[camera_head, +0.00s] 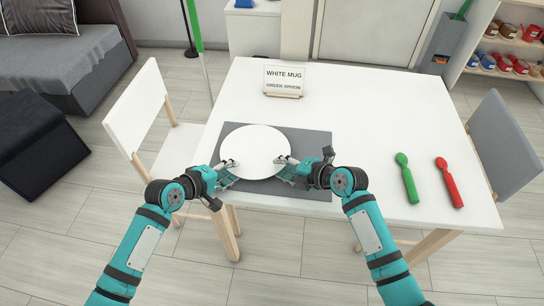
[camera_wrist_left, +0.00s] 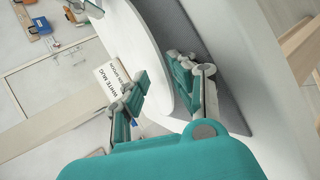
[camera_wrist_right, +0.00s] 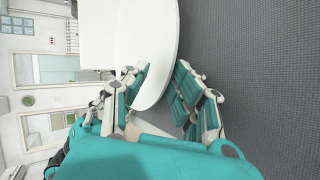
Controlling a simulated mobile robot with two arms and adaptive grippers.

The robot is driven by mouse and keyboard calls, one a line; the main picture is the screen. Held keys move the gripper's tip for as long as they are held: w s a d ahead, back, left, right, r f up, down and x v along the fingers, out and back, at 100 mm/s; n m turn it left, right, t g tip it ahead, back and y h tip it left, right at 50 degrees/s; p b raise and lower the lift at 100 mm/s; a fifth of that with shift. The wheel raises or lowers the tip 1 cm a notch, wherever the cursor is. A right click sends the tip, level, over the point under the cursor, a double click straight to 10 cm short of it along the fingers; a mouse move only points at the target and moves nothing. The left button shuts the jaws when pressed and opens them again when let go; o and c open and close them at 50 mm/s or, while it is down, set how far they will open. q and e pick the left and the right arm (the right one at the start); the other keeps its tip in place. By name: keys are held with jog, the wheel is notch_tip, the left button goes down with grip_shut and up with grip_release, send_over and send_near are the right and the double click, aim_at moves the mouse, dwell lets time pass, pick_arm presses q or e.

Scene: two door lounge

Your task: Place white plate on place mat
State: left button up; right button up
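The round white plate (camera_head: 256,150) is over the grey place mat (camera_head: 316,147) on the white table; mat shows around it. Whether it rests on the mat or is slightly above it is not clear. My left gripper (camera_head: 230,166) is at the plate's left edge and my right gripper (camera_head: 286,165) at its right edge. The left wrist view shows the rim between the left gripper's parted fingers (camera_wrist_left: 158,82). The right wrist view shows the rim between the right gripper's parted fingers (camera_wrist_right: 160,82). I see no firm closing of either gripper on the rim.
A sign reading "WHITE MUG" and "GREEN SPOON" (camera_head: 284,80) stands behind the mat. A green spoon (camera_head: 407,178) and a red spoon (camera_head: 449,182) lie on the right. A white chair (camera_head: 150,120) stands left, a grey chair (camera_head: 503,145) right. The table's middle right is clear.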

pick_arm(q)
jog(key=shift+s+f, duration=0.1)
jog(key=shift+f, duration=0.05)
pick_arm(e)
jog(key=shift+s+f, duration=0.1)
jog(key=shift+f, duration=0.05)
pick_arm(q)
jog(key=v, duration=0.7)
jog(key=shift+s+a+r, duration=0.15)
jog(key=shift+a+r, duration=0.1)
jog(key=shift+r, duration=0.05)
pick_arm(e)
jog(key=shift+a, duration=0.1)
pick_arm(q)
jog(key=shift+a+r, duration=0.1)
pick_arm(e)
jog(key=shift+s+d+r, duration=0.25)
jog(key=shift+d, duration=0.1)
jog(key=v, duration=0.7)
jog(key=shift+r, duration=0.1)
dwell(0.5)
